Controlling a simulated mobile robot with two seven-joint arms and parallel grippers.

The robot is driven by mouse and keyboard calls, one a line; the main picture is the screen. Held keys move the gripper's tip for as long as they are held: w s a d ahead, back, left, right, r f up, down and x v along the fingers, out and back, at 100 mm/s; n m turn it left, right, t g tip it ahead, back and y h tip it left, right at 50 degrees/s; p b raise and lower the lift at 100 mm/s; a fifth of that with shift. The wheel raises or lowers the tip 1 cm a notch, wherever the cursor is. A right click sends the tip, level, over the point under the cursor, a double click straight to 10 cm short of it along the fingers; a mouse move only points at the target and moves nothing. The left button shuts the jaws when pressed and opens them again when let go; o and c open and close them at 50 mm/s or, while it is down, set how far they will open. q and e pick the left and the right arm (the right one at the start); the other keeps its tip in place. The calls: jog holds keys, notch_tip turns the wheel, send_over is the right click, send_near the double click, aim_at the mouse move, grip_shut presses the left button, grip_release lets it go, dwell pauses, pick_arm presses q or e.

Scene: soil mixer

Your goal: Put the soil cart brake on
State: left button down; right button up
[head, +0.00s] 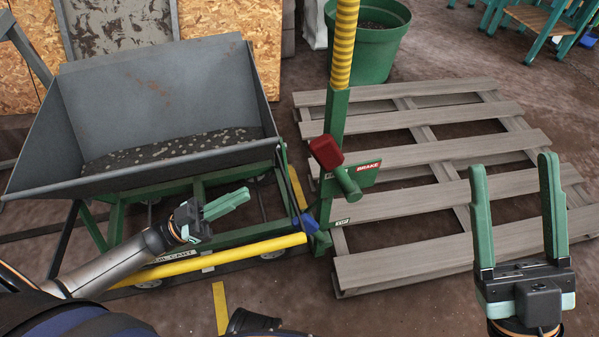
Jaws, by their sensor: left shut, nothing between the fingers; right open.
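The soil cart has a grey metal hopper (170,120) with some soil in it, on a green frame with a yellow front bar (210,262). To its right stands a green post (334,120) with a red sign reading BRAKE (368,167). A brake lever with a dark red knob (325,151) and a green cylindrical part (348,184) is on the post. My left gripper (240,197) is shut and empty in front of the cart frame, left of the lever and apart from it. My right gripper (512,170) is open and empty, fingers up, over the pallet's right part.
A wooden pallet (390,267) lies on the ground right of the post. A green pot (372,45) with soil stands behind it. Teal-framed wooden furniture (540,20) is at the far right. A yellow mark (220,308) is on the floor in front of the cart.

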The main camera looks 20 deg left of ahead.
dwell(0.3)
pick_arm(q)
jog(key=b, duration=0.2)
send_near(330, 145)
jog(key=w+d, duration=0.1)
jog(key=w+f, duration=0.1)
jog(key=w+d, duration=0.1)
jog(key=shift+w+d+f, duration=0.3)
jog(key=shift+w+d, duration=0.05)
jog(key=shift+w, duration=0.05)
pick_arm(e)
notch_tip(330, 145, down, 2)
jog(key=shift+a+f, duration=0.1)
jog(key=shift+a, duration=0.05)
